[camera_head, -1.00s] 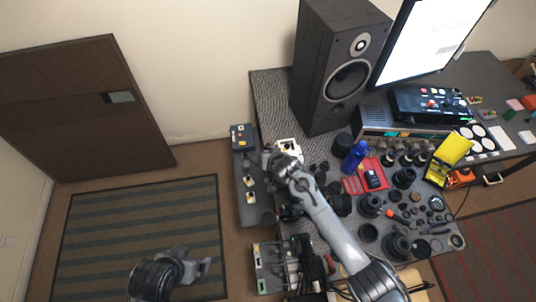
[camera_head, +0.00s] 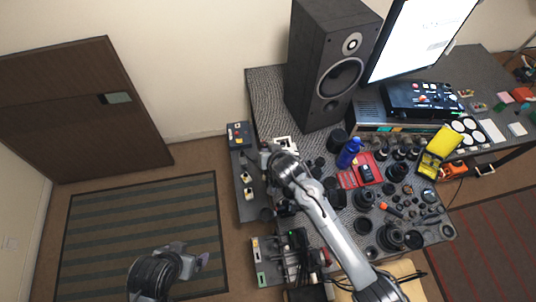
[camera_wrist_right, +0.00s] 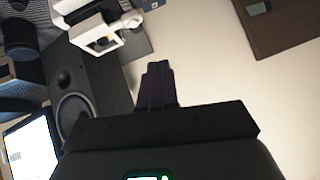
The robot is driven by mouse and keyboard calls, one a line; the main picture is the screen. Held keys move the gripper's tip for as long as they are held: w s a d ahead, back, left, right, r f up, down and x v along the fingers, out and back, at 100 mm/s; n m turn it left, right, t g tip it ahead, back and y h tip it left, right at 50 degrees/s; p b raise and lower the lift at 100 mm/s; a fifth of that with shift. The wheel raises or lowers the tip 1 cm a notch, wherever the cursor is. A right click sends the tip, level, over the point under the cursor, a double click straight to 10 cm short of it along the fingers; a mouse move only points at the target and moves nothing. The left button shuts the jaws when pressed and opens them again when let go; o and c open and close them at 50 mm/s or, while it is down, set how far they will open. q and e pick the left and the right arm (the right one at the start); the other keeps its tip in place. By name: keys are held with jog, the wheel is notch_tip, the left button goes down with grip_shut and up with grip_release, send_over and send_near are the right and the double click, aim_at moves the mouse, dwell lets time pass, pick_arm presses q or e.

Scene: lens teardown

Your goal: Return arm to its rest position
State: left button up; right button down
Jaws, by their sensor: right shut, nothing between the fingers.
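My right arm (camera_head: 335,232) reaches from the bottom right over the near left part of the table, with its wrist by the table's left edge. In the right wrist view my right gripper (camera_wrist_right: 157,85) is shut, its dark fingers together and empty. In the head view its fingertips are hard to make out. My left gripper (camera_head: 201,262) is at the lower left, above the floor and clear of the table. It is too small to tell whether it is open.
The grey table (camera_head: 262,92) holds a black speaker (camera_head: 330,65), a monitor (camera_head: 420,35), a blue bottle (camera_head: 348,153), a red mat (camera_head: 347,180) and several dark lens parts. A narrow grey side shelf (camera_head: 247,209) adjoins the table's left edge.

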jog(key=s+d+f+m+g, duration=0.1)
jog(key=s+d+f, duration=0.15)
jog(key=s, duration=0.35)
jog(key=s+d+f+g+p, duration=0.1)
jog(key=s+d+f, duration=0.15)
jog(key=s, duration=0.45)
jog(key=s+d+f+m+g, duration=0.1)
jog(key=s+d+f, duration=0.1)
jog(key=s+f, duration=0.3)
jog(key=s+d+r+n+g+h+p, duration=0.1)
jog(key=s+d+r+n+h, duration=0.1)
jog(key=s+d+r, duration=1.2)
jog(key=shift+s+d+n+g+h, duration=0.25)
jog(key=shift+d+n+g+h, duration=0.15)
jog(key=shift+d+h, duration=0.4)
jog(key=shift+a, duration=0.1)
